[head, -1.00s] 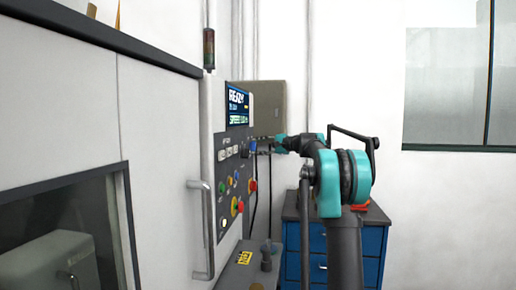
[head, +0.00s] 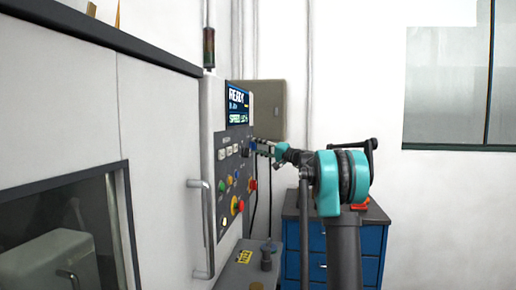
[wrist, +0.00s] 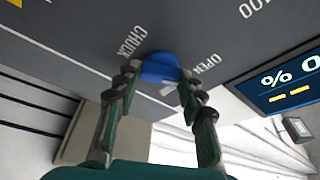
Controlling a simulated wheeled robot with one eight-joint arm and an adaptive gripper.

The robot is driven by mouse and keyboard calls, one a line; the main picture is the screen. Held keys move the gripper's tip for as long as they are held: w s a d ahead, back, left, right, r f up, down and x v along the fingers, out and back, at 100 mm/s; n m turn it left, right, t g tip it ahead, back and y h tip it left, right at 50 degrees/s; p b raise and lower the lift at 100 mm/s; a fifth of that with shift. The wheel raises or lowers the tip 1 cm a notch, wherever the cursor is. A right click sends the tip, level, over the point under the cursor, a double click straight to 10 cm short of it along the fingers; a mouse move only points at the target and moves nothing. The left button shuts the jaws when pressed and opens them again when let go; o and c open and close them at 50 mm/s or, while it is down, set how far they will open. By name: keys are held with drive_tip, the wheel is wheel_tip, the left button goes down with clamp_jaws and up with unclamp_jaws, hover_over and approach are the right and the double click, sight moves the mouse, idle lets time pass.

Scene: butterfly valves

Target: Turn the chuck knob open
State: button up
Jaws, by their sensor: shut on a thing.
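The chuck knob (wrist: 160,67) is a blue round knob on the dark control panel, between the lettering CHUCK and OPEN in the wrist view. A pale mark shows at its lower edge, near OPEN. My gripper (wrist: 158,75) has one finger on each side of the knob and is shut on it. In the head view my gripper (head: 264,147) reaches the panel face from the right, just below the screen. The knob (head: 252,145) shows there only as a small blue spot, partly hidden by the fingers.
The control panel (head: 222,151) carries a lit screen (head: 238,106) reading READY and several coloured buttons, including a red one (head: 237,205). A vertical door handle (head: 203,230) stands out to the left. A blue drawer cabinet (head: 315,240) stands behind my arm.

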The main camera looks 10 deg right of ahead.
drive_tip(key=shift+n, duration=0.5)
drive_tip(key=o, duration=1.2)
drive_tip(key=shift+c, duration=0.2)
drive_tip(key=v, duration=1.2)
drive_tip(key=shift+f, duration=0.15)
